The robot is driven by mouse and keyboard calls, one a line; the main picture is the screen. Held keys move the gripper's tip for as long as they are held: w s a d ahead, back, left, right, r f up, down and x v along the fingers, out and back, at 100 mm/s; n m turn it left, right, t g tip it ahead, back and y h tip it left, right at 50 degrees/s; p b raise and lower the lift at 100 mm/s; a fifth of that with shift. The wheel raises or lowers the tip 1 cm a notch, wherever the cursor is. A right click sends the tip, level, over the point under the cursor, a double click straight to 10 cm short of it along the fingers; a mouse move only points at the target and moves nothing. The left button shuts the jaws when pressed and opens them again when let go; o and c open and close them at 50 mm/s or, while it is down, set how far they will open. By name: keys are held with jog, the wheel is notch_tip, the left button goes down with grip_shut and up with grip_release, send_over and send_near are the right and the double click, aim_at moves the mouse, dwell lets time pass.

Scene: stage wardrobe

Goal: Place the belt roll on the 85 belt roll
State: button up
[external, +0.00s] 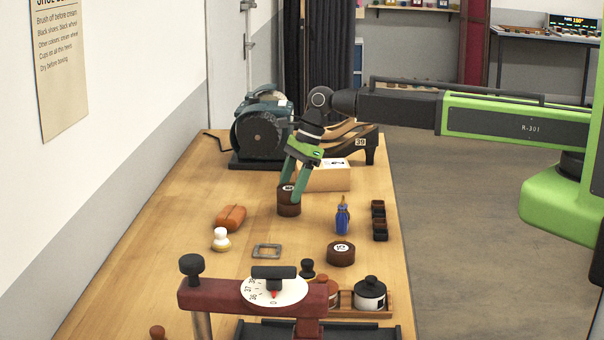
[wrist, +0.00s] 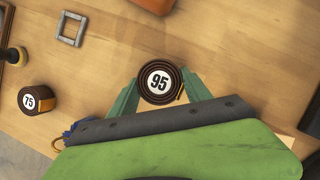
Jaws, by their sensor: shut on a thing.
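My gripper (external: 289,193) is shut on a dark brown belt roll (wrist: 161,83) with a white 95 label, held face up between the two green fingers. In the external view the held roll (external: 287,188) is right above another dark brown roll (external: 289,210) on the bench. They look stacked, but I cannot tell if they touch fully. The lower roll's label is hidden. A third belt roll (external: 341,254) lies apart, nearer the camera; in the wrist view its label reads 75 (wrist: 36,100).
A wooden box (external: 322,179) and a grinder (external: 262,132) stand behind the stack. A brown brush-like object (external: 231,217) and square buckle (external: 266,251) lie nearer the camera.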

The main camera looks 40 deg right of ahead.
jog(key=shift+f, duration=0.2)
jog(key=o, duration=1.5)
jog(key=shift+c, duration=0.2)
jog(key=shift+r, duration=0.1)
jog(key=p+v, duration=1.1)
jog(key=v, duration=0.1)
jog(key=shift+r, duration=0.2)
jog(key=shift+a, duration=0.1)
